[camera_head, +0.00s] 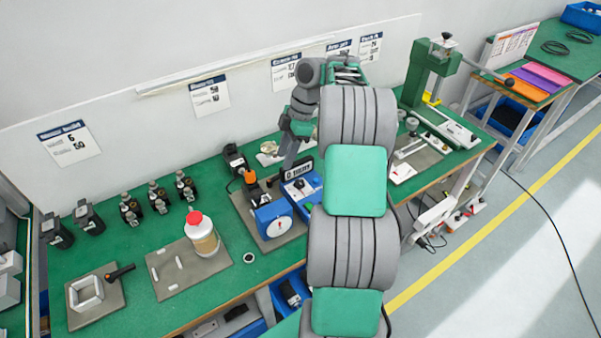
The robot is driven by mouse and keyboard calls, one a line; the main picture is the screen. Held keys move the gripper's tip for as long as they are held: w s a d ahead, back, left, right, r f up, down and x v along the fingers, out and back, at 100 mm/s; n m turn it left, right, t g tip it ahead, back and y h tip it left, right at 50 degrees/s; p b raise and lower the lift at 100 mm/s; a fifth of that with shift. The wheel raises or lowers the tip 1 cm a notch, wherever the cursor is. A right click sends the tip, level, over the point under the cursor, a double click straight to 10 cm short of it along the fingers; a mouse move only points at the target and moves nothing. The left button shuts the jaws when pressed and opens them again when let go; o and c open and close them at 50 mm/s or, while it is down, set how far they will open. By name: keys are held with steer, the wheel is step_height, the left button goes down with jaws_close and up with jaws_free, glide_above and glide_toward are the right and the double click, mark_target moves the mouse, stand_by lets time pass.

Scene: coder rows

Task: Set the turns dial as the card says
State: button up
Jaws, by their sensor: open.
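A blue unit with a round white dial face (282,225) stands on a grey mat on the green bench. I cannot tell which control is the turns dial. Several cards hang on the wall; one (286,74) is behind my arm, and its small print is too small to read surely. My gripper (289,166) points down above the bench behind the blue box. It is open, and I see nothing held. Its fingertips are small and partly hidden.
A white bottle with a red cap (201,232) stands on a grey mat to the left. Several black devices (130,209) stand behind it. A green press (430,70) stands at the back right. My arm hides part of the bench middle.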

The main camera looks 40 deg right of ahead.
mark_target(300, 182)
steer(key=s+d+f+n, duration=0.2)
steer(key=d+f+n, duration=0.15)
steer(key=d, duration=0.35)
steer(key=shift+m, duration=0.25)
steer(key=b+x, duration=0.1)
steer(key=x, duration=0.3)
steer(key=b+x, duration=0.2)
steer(key=x, duration=0.2)
steer(key=shift+s+a, duration=0.25)
steer(key=shift+y, duration=0.3)
jaws_close()
